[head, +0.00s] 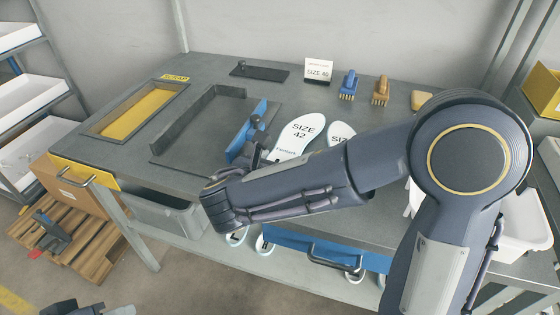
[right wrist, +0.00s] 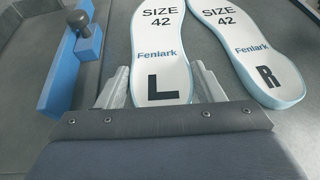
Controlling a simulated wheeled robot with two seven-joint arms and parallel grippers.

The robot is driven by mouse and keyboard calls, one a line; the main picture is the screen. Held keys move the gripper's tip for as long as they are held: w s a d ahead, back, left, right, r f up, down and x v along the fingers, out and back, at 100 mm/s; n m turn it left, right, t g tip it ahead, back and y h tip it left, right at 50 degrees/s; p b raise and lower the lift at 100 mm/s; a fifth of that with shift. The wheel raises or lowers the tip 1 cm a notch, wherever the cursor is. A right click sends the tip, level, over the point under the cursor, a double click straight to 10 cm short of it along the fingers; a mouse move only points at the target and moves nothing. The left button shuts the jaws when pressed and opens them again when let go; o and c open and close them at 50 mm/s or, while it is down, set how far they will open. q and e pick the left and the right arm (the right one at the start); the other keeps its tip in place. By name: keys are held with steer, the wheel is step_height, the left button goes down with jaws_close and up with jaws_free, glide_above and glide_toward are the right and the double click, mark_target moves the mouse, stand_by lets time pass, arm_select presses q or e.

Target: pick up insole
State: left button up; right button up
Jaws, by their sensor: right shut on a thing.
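The left insole (head: 299,134), white with "SIZE 42" print, lies on the grey table in the head view. In the right wrist view this insole (right wrist: 160,60) is marked "L" and shows a thin pale blue side. My right gripper (right wrist: 163,78) is shut on its heel end, one finger along each side. In the head view the right gripper (head: 262,158) is partly hidden behind my own wrist. The matching right insole (right wrist: 237,45), marked "R", lies beside it, outside the fingers, and is partly covered by my arm in the head view.
A low-walled dark tray (head: 190,135) with a blue clamp bar (head: 248,130) stands left of the insoles. A yellow scrap opening (head: 135,108) is further left. A size card (head: 318,71), blue brush (head: 348,85) and tan brush (head: 380,91) stand behind.

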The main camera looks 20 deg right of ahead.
steer(key=s+r+p, duration=0.4)
steer(key=s+r, duration=0.7)
steer(key=s, duration=0.3)
steer(key=shift+d+r, duration=0.2)
steer(key=shift+r, duration=0.2)
